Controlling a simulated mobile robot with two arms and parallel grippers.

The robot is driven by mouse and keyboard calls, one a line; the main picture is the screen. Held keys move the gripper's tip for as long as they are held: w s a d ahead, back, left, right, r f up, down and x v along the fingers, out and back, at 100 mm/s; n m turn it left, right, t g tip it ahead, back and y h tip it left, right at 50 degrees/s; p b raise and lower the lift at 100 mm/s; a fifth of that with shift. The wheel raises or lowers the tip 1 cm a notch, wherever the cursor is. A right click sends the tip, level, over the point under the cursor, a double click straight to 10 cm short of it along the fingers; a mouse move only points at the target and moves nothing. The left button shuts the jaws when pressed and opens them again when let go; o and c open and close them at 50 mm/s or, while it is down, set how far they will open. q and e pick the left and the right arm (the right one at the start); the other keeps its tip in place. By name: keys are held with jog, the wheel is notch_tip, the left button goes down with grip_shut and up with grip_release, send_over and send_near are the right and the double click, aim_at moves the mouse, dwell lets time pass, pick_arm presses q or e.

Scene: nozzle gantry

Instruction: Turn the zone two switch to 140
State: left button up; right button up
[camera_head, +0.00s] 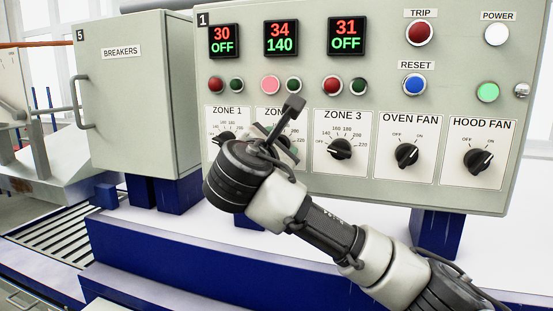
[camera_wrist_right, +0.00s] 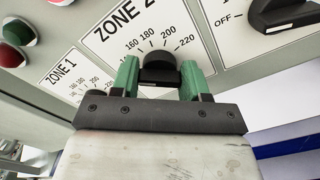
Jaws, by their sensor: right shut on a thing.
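The zone two switch is a black round knob (camera_wrist_right: 160,68) on a white plate marked ZONE 2 (camera_wrist_right: 128,22). My right gripper (camera_wrist_right: 161,80) has its green fingers on either side of the knob and is shut on it. In the head view my right wrist covers most of this switch and its scale. The knob's pointer mark is hidden, so its angle cannot be read directly. The zone two display (camera_head: 281,37) reads 34 in red and 140 in green. The red lamp (camera_head: 270,84) below it glows pink. My left gripper is out of view.
The zone 1 switch is partly behind my wrist. The zone 3 switch (camera_head: 340,149), oven fan switch (camera_head: 405,155) and hood fan switch (camera_head: 477,160) stand to the right. Zone 1 (camera_head: 223,41) and zone 3 (camera_head: 346,37) displays show OFF. A breakers cabinet (camera_head: 135,110) stands left.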

jog(key=shift+m+b, duration=0.4)
jog(key=shift+m, duration=0.1)
jog(key=o, duration=0.9)
jog(key=shift+s, duration=0.1)
jog(key=b+v, duration=0.5)
jog(key=v, duration=0.5)
jog(key=shift+s+a, duration=0.1)
jog(key=shift+s, duration=0.3)
